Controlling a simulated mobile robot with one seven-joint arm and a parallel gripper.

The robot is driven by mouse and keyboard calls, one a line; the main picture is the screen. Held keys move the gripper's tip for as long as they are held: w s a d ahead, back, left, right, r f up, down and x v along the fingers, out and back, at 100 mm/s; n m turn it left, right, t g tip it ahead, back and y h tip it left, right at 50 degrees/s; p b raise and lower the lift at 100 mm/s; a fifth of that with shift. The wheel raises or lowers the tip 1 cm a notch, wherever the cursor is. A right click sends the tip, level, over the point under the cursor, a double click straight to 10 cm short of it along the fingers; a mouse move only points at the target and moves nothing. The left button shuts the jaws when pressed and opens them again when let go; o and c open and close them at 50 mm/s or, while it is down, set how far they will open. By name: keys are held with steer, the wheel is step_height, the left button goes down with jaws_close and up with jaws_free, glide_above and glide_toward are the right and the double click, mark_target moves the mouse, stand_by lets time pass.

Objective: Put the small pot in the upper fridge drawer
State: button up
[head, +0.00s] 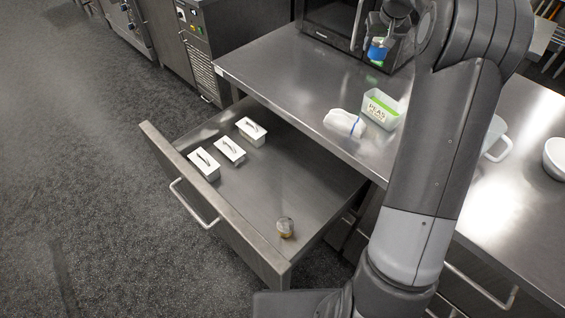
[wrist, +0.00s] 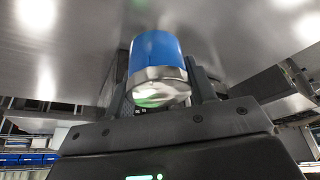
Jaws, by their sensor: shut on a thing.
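A small pot (wrist: 157,55), seen as a blue cylinder with a shiny silver rim, is held in my gripper (wrist: 160,82). In the head view the pot (head: 378,49) is up near the microwave, partly covered by my gripper (head: 383,38). My gripper is shut on it, above the counter. The pulled-out steel drawer (head: 250,185) is open at the lower left, well apart from the pot. It holds several white lidded boxes (head: 230,150) at its far end and a small glass jar (head: 286,228) near its right front corner.
The steel counter (head: 290,68) carries a microwave (head: 335,22), a green-labelled peas tub (head: 382,108), a white bag (head: 344,123) and white bowls (head: 555,157). The drawer's middle is bare. My arm covers much of the counter's right side.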

steer(key=s+a+n+g+y, duration=0.4)
steer(key=s+a+n+g, duration=0.2)
steer(key=s+a+n, duration=2)
steer(key=m, duration=0.4)
glide_above(245, 215)
steer(key=d, duration=0.1)
steer(key=f, duration=4.4)
steer(key=shift+w+d, duration=0.2)
steer(key=shift+w, duration=0.05)
steer(key=shift+f, duration=2.05)
steer(key=shift+f, duration=0.15)
steer(key=o, duration=1.1)
